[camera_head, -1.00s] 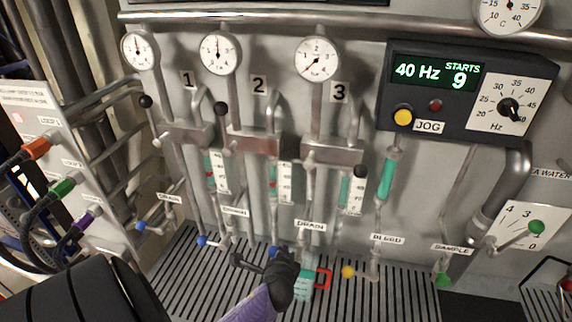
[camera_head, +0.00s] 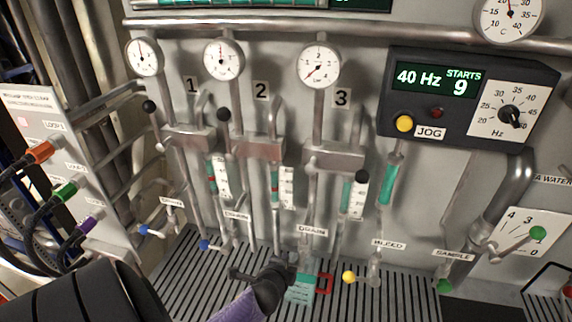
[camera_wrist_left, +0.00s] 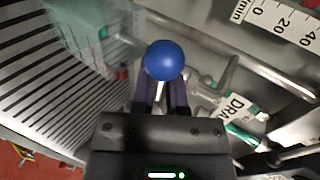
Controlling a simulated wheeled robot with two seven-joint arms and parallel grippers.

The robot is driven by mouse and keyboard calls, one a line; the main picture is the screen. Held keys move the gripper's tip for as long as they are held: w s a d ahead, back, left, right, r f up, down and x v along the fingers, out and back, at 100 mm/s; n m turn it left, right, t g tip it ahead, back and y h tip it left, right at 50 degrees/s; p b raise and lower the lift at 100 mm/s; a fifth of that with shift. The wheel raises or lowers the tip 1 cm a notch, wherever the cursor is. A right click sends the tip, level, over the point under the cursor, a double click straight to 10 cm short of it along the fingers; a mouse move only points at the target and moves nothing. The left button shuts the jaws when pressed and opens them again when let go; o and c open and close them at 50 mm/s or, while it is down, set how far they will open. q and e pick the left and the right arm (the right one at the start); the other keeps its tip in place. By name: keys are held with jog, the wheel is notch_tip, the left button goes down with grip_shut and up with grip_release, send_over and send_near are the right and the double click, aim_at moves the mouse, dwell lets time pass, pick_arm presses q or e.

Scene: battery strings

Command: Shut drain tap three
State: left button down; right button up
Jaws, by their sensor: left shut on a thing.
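Drain tap three has a blue ball knob (camera_wrist_left: 164,60), seen in the left wrist view between the fingertips of my left gripper (camera_wrist_left: 161,92). The gripper is shut on this knob. In the head view my left gripper (camera_head: 278,277) is low, just left of and below the third DRAIN label (camera_head: 312,231), and it hides the knob. The tap's lever angle is hard to read there. My right gripper is in neither view.
The blue knobs of drain one (camera_head: 143,229) and drain two (camera_head: 204,244) are left; the yellow bleed knob (camera_head: 348,277) is right.

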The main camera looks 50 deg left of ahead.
pick_arm(q)
jog(key=shift+s+a, duration=0.25)
jog(key=shift+a, duration=0.05)
jog(key=c, duration=0.8)
grip_release()
jog(key=shift+c, duration=0.2)
jog(key=shift+o, duration=0.7)
jog(key=shift+s+a, duration=0.15)
jog(key=shift+s+a+f, duration=0.1)
jog(key=shift+a, duration=0.1)
jog(key=shift+d, duration=0.2)
jog(key=p+v, duration=0.3)
jog(key=v, duration=0.6)
jog(key=shift+s+r, duration=0.3)
jog(key=shift+s, duration=0.05)
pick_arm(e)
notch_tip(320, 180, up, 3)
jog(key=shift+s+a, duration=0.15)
